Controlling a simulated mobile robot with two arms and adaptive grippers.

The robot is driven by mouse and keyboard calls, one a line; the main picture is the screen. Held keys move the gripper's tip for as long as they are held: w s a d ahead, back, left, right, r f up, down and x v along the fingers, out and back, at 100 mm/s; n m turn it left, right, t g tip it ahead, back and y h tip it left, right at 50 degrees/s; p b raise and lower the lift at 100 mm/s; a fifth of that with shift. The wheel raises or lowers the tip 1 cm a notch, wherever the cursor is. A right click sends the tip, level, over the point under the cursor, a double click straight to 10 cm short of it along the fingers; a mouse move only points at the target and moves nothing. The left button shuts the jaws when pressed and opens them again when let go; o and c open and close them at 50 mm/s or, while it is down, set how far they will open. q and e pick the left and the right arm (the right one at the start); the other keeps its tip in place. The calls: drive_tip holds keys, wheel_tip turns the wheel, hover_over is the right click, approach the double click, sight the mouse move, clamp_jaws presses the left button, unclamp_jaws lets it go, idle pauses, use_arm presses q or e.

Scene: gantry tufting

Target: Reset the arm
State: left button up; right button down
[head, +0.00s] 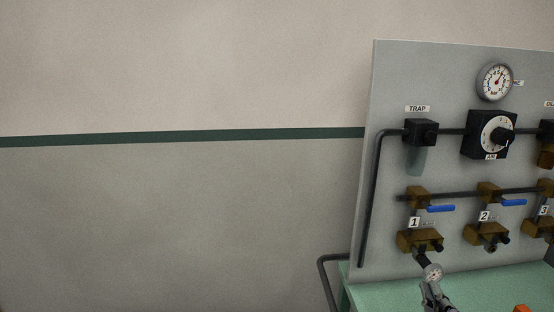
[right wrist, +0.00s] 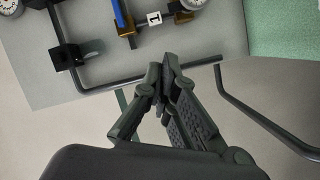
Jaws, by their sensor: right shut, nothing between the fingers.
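My right gripper (head: 422,259) shows at the bottom right of the head view, in front of the panel just below the brass block at station 1 (head: 420,241). In the right wrist view its two dark fingers (right wrist: 167,72) meet at the tips, with nothing between them. The panel (right wrist: 215,35) lies beyond the fingertips there, turned round, with the label 1 (right wrist: 154,18) near the top. In the head view I cannot tell whether the fingertips touch the block. My left gripper is in neither view.
The grey panel (head: 390,85) carries a gauge (head: 495,81), an air regulator (head: 489,134), a trap (head: 420,133) and blue-handled valves (head: 440,208). A green bench top (head: 390,292) lies below, with a dark rail (head: 323,275) at its left. An orange object (head: 521,308) shows at the bottom edge.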

drive_tip(key=s+a+f+m+g+y, duration=0.1)
drive_tip(key=s+a+f+m+g, duration=0.15)
drive_tip(key=s+f, duration=0.4)
drive_tip(key=s+a+f+m+g+y, duration=0.2)
drive_tip(key=s+f+g, duration=0.15)
drive_tip(key=f, duration=0.65)
drive_tip(key=s+a+f+m+g+y, duration=0.1)
drive_tip(key=s+a+f+m+g, duration=0.2)
drive_tip(key=s, duration=0.4)
drive_tip(key=s+a+f+g+y, duration=0.1)
drive_tip(key=s+a+f+g, duration=0.1)
drive_tip(key=s+f+g, duration=0.35)
drive_tip(key=s+f+b, duration=0.1)
drive_tip(key=s+f, duration=0.1)
drive_tip(key=f, duration=1.2)
drive_tip(key=s+f, duration=0.2)
drive_tip(key=f, duration=1.2)
drive_tip(key=s+d+f+b, duration=0.1)
drive_tip(key=s+d+f, duration=0.1)
drive_tip(key=s+f, duration=1.4)
drive_tip(key=shift+d+f+g+h, duration=0.25)
drive_tip(key=shift+d+g+h, duration=0.05)
drive_tip(key=shift+g, duration=0.05)
